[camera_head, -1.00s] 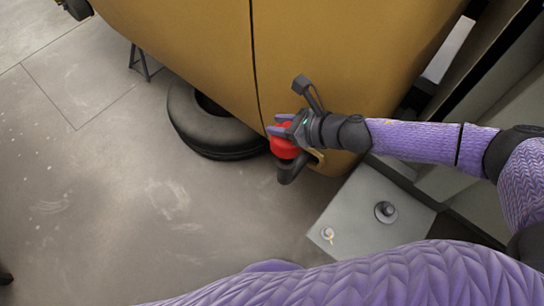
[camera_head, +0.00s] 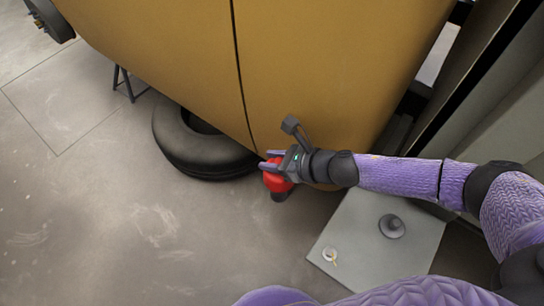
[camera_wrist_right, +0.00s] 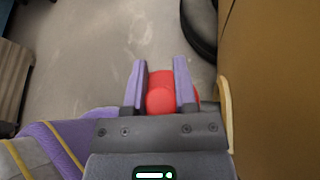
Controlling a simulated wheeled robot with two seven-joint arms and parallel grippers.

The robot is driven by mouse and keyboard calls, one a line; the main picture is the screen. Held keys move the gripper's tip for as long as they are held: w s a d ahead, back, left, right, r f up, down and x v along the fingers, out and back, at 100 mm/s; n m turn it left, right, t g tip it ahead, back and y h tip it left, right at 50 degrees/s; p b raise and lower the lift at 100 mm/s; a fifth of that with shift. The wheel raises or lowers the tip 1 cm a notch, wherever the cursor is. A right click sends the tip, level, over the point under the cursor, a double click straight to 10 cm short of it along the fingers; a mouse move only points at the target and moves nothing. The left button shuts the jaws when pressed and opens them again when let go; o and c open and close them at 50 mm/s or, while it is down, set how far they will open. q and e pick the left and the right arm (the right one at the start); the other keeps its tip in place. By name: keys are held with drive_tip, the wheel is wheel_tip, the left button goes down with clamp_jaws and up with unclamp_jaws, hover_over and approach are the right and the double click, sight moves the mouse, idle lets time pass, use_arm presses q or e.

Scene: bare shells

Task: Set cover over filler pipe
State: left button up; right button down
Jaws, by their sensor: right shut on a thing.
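A red rounded piece, which looks like the cover (camera_head: 276,182), is between the fingers of my right gripper (camera_head: 270,164), beside the lower edge of the mustard-yellow vehicle body (camera_head: 330,70). In the right wrist view the red cover (camera_wrist_right: 160,97) fills the gap between the two purple fingers of the right gripper (camera_wrist_right: 160,76), with more red showing behind the right finger. A short dark part (camera_head: 280,196) shows just under the red piece; I cannot tell whether it is the filler pipe or touches the cover. My left gripper is out of view.
A black tyre (camera_head: 200,150) lies on the floor left of the gripper. A grey box top (camera_head: 360,225) at lower right bears a dark round knob (camera_head: 391,226) and a small round fitting (camera_head: 329,255). A dark stand (camera_head: 125,84) is farther left. The floor at left is open.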

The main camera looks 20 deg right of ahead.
drive_tip(key=shift+f, duration=0.1)
drive_tip(key=shift+c, duration=2)
unclamp_jaws()
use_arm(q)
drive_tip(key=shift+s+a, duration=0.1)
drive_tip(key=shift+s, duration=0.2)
use_arm(e)
drive_tip(key=shift+s+d+r+p, duration=0.25)
drive_tip(key=shift+d+r+p, duration=0.1)
drive_tip(key=shift+r+p, duration=0.25)
drive_tip(key=shift+s+d+r+p, duration=0.25)
drive_tip(key=shift+d+r+p, duration=0.1)
drive_tip(key=shift+r, duration=0.3)
use_arm(q)
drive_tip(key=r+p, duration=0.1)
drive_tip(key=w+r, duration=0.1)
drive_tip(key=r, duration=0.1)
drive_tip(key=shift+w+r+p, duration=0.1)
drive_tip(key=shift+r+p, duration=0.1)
drive_tip(key=shift+p, duration=0.2)
use_arm(e)
drive_tip(key=v, duration=1)
drive_tip(key=shift+f, duration=0.15)
